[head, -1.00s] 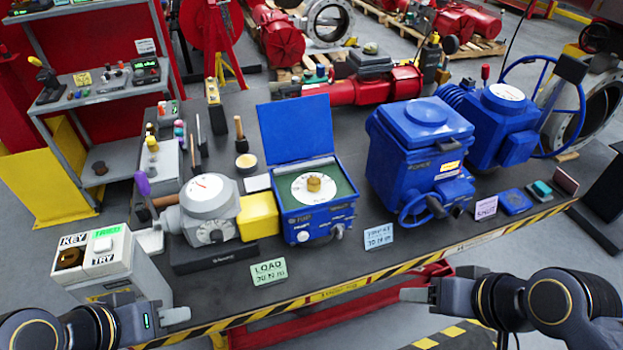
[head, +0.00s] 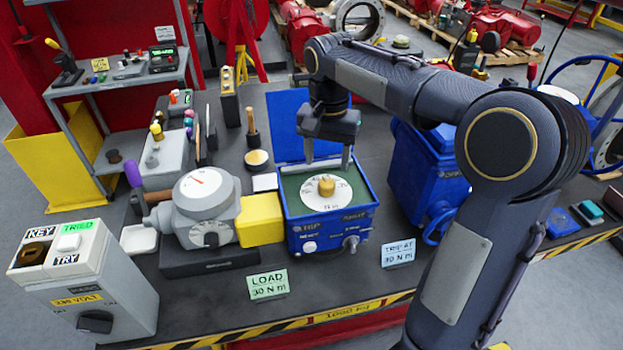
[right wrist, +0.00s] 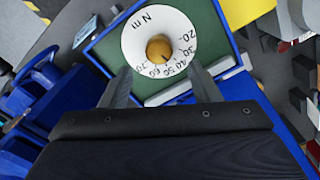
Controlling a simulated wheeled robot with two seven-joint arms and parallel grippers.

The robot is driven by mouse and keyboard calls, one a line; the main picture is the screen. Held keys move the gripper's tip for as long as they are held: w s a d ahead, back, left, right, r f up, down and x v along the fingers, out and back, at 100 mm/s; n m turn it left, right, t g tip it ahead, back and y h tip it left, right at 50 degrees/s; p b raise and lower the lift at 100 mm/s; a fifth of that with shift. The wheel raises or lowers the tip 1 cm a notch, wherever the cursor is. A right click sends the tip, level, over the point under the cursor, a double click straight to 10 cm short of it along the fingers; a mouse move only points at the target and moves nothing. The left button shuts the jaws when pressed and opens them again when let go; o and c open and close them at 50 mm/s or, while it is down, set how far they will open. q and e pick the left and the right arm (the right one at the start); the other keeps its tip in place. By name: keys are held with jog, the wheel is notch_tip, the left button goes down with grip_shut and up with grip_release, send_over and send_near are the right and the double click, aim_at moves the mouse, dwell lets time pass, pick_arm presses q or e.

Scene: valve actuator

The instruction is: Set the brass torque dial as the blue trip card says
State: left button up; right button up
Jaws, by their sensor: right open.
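The brass torque dial (head: 326,186) is a round knob on a white scale plate (head: 313,196) in the open blue box (head: 365,216). In the right wrist view the brass knob (right wrist: 159,48) shows from above, with figures from 20 to 70 and "Nm" around it. A small dark mark on the knob faces the figures, but I cannot tell its exact value. The blue trip card (head: 398,253) seems to read "TRIP AT 30 N m". My right gripper (head: 328,165) is open and empty, above and behind the knob, fingers pointing down, apart from it. My left gripper is out of view.
A green load card (head: 268,286) stands at the front edge. A grey gauge unit (head: 205,200) with a yellow block (head: 261,219) sits left of the box. A blue actuator (head: 425,175) stands right, partly hidden by my arm. The box's raised lid (head: 287,115) is close behind my gripper.

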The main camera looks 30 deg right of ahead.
aim_at(327, 183)
notch_tip(327, 183, down, 7)
jog(key=shift+s+r, duration=0.1)
jog(key=shift+r, duration=0.1)
jog(key=shift+d, duration=0.1)
jog(key=c, duration=1)
jog(key=shift+n, duration=0.3)
jog(key=shift+n+p, duration=0.45)
jog(key=shift+n, duration=2.15)
jog(key=shift+p, duration=0.3)
